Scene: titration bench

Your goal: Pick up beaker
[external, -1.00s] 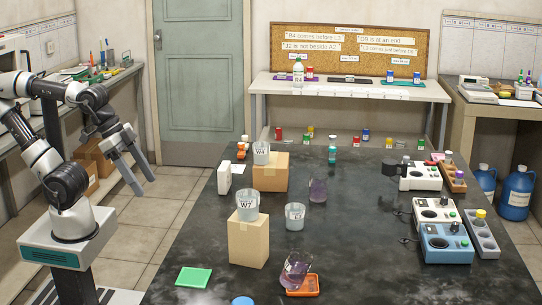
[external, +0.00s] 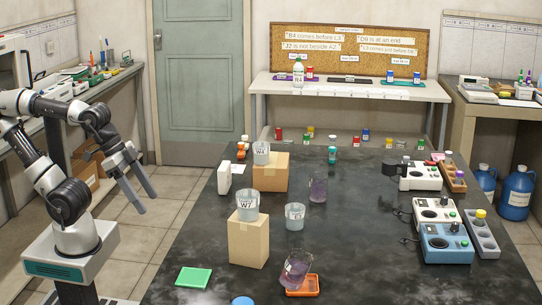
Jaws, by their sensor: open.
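Several beakers stand on the dark bench (external: 340,225); which one the task means I cannot tell. A clear beaker labelled W7 (external: 247,206) sits on a tall cardboard box (external: 248,243). A clear beaker labelled W4 (external: 261,153) sits on another box (external: 270,175) farther back. A clear beaker (external: 295,216) stands directly on the bench, its label hard to read. A purple-tinted beaker (external: 318,190) stands behind it. Another purple-tinted beaker (external: 295,268) is tilted at an orange tray (external: 302,285). My gripper (external: 149,203) is open and empty, left of the bench and apart from all beakers.
A green pad (external: 194,277) and a blue round item (external: 243,300) lie at the front. Instruments (external: 445,243) line the right side. A white box (external: 224,178) and small bottles stand at the back left. The bench middle is clear.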

